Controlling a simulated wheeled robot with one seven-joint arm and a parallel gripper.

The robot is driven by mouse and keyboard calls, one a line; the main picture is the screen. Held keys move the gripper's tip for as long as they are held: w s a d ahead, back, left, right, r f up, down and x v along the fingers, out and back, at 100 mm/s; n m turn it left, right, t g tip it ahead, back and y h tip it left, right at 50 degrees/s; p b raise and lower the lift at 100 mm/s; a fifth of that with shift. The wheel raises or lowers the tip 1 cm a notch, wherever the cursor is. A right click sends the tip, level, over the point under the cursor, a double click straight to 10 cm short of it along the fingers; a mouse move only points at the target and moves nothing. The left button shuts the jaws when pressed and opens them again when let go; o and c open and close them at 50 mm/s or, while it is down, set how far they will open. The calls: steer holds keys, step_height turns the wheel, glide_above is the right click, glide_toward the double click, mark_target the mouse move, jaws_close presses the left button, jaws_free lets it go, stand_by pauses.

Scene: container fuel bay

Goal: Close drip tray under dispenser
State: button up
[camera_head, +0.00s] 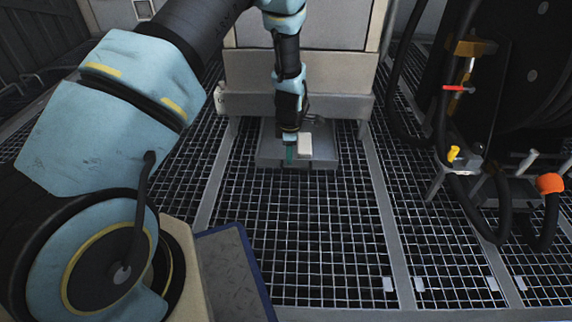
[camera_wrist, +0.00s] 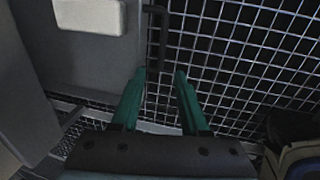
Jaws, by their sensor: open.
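The drip tray (camera_head: 325,157) is a flat grey tray sticking out at floor level from under the cream dispenser cabinet (camera_head: 298,62). A pale block (camera_head: 305,144) lies on it. In the wrist view the grey tray surface (camera_wrist: 92,62) fills the upper left, with the pale block (camera_wrist: 90,15) at the top. A thin dark bar, like a handle (camera_wrist: 157,28), runs along the tray's edge. My gripper (camera_head: 289,154) is low at the tray's front, left of the block. Its teal fingers (camera_wrist: 162,75) are apart and empty, with the bar in line with the gap; contact cannot be told.
The floor is open metal grating (camera_head: 310,235), clear in front of the tray. A hose reel (camera_head: 530,70) with hanging black hoses, an orange-ended fitting (camera_head: 550,183) and a yellow-ended fitting (camera_head: 453,154) stands at the right. A dark wall panel (camera_head: 35,45) is at the far left.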

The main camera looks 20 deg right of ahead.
mark_target(290, 168)
steer(key=f+b, duration=0.1)
steer(key=f, duration=0.3)
steer(key=w+f+b, duration=0.1)
steer(key=f, duration=0.1)
steer(key=shift+d+f+b, duration=0.25)
steer(key=shift+d+b, duration=0.05)
jaws_close()
stand_by(1.1)
